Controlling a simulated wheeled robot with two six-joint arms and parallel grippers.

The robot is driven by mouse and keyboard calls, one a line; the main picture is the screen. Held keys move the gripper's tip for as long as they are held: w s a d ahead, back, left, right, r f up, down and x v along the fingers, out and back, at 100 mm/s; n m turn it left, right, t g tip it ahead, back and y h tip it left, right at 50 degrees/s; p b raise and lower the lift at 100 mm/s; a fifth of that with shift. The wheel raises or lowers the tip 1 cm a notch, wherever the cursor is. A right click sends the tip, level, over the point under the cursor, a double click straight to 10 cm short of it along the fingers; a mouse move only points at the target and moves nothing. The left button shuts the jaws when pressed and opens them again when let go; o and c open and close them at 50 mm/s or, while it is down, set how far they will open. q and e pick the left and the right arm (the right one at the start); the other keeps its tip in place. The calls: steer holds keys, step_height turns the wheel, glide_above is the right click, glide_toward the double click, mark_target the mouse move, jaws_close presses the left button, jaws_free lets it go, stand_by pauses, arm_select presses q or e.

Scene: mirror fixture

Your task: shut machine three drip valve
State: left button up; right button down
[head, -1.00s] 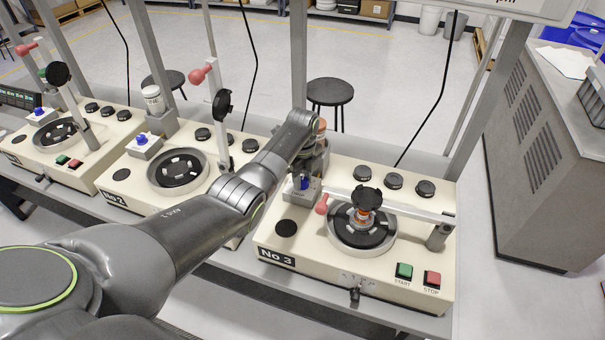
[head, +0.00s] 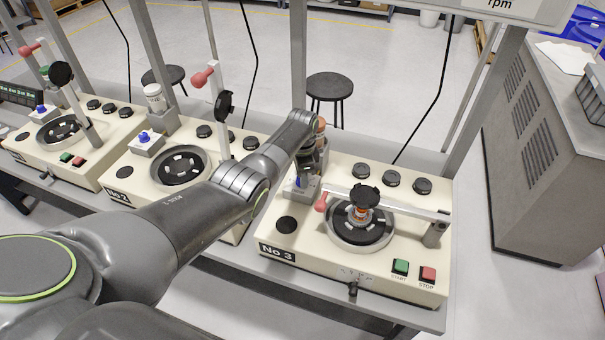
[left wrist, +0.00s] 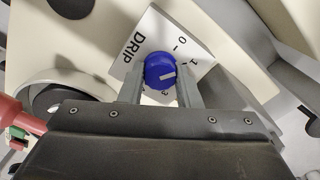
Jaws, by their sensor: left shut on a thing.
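Machine No 3 (head: 283,250) is the cream machine at the right in the head view. Its blue drip valve knob (left wrist: 160,70) is on a white plate marked DRIP (left wrist: 131,46) with numerals around the knob. The knob's white pointer line faces right in the left wrist view, off the 0; the exact numeral is unclear. My left gripper (left wrist: 160,88) is shut on the knob, one finger on each side. My right gripper is not in view.
A lever arm with a red handle (head: 321,202) lies across the round plate (head: 345,235) beside the valve. Green START (head: 400,267) and red STOP (head: 428,273) buttons are at the front. Machine No 2 (head: 125,185) stands to the left, and upright posts rise behind.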

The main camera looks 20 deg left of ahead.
arm_select(q)
steer(key=n, duration=0.6)
steer(key=shift+w+a+r+n+p, duration=0.1)
steer(key=shift+n+p, duration=0.2)
steer(key=shift+p, duration=0.1)
stand_by(0.3)
steer(key=o, duration=1)
steer(key=shift+r, duration=0.35)
step_height(320, 180, up, 5)
steer(key=shift+f+p, duration=0.15)
steer(key=shift+p, duration=0.35)
step_height(320, 180, up, 12)
steer(key=b, duration=0.2)
steer(key=shift+b, duration=0.4)
